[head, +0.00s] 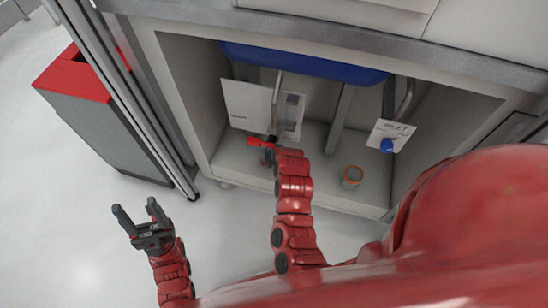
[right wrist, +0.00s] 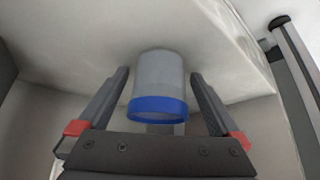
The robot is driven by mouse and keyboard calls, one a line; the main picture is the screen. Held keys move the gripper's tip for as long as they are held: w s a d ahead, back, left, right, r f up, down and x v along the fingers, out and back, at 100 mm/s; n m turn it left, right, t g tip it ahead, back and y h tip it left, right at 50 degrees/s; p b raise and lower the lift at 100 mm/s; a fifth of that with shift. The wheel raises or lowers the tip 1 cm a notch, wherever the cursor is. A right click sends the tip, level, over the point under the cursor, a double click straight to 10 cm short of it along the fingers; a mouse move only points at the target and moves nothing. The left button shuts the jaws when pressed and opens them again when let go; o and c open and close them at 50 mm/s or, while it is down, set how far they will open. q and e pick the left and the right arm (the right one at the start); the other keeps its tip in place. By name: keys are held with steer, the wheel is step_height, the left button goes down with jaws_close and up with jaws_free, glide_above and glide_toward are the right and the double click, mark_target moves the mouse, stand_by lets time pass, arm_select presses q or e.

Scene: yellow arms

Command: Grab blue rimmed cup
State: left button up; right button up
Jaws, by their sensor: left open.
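The blue rimmed cup (right wrist: 159,85) is a greyish cup with a blue band at its near end. In the right wrist view it sits between the two fingers of my right gripper (right wrist: 160,85), with a visible gap on each side. That gripper is open. In the head view my right arm reaches into the open cabinet, and I cannot make out the cup clearly beside the right gripper (head: 263,143). My left gripper (head: 138,214) is open and empty, outside the cabinet at the left.
The cabinet (head: 188,80) has a blue basin (head: 300,62) overhead and pipes behind. A brownish-orange container (head: 351,177) stands on its floor to the right. White sign panels (head: 248,104) hang inside. A grey bin with a red top (head: 75,85) stands left.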

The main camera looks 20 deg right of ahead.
steer(key=c, duration=1.4)
steer(key=shift+r, duration=0.1)
